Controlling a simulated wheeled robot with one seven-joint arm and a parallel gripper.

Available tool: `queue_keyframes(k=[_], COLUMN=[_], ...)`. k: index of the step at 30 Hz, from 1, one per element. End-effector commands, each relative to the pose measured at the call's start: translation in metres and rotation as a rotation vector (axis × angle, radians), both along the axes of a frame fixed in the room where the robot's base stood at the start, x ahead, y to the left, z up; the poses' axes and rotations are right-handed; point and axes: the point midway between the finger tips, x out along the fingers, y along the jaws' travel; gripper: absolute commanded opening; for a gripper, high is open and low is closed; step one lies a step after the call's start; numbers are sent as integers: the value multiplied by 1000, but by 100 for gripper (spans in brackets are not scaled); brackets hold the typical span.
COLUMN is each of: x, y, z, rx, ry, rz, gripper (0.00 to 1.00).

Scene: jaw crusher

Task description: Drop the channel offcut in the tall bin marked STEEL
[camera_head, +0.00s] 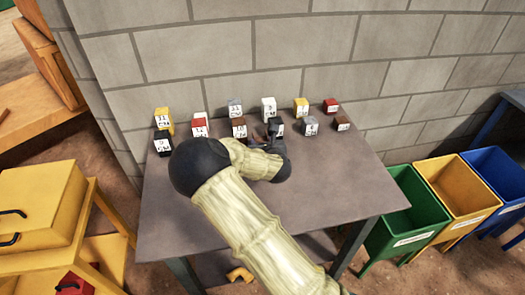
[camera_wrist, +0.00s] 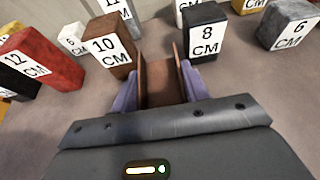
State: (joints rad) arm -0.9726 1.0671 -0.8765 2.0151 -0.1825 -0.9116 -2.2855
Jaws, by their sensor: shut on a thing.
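A rust-brown channel offcut (camera_wrist: 160,85) with two upright walls sits between the purple fingers of my gripper (camera_wrist: 160,80) in the wrist view. My gripper is shut on it, low over the grey table among the marked blocks. A green bin (camera_head: 384,243), a yellow bin (camera_head: 449,231) and a blue bin (camera_head: 508,209) stand right of the table. Their labels are too small to read, so I cannot tell which is marked STEEL.
Several marked blocks stand along the back of the table (camera_head: 180,230). A brown block (camera_wrist: 108,48) marked 10 CM and a black block (camera_wrist: 203,22) marked 8 CM are close to my gripper. A block wall rises behind. A yellow cabinet (camera_head: 45,195) stands at left.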

Motion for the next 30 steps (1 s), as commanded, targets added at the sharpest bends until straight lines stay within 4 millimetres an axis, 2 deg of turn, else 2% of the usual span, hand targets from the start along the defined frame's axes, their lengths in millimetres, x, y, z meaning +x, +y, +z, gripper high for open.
queue_keyframes(k=[4, 11, 22, 23, 24, 26, 30], x=[0, 0, 0, 0, 0, 0, 0], y=[1, 1, 0, 0, 0, 0, 0], z=[-6, -35, -40, -41, -40, -40, -39], rx=[0, -1, 1, 0, 0, 0, 0], ry=[-1, 0, -2, 0, 0, 0, 0], rz=[0, 1, 0, 0, 0, 0, 0], gripper=[12, 12, 12, 47, 55, 67, 67])
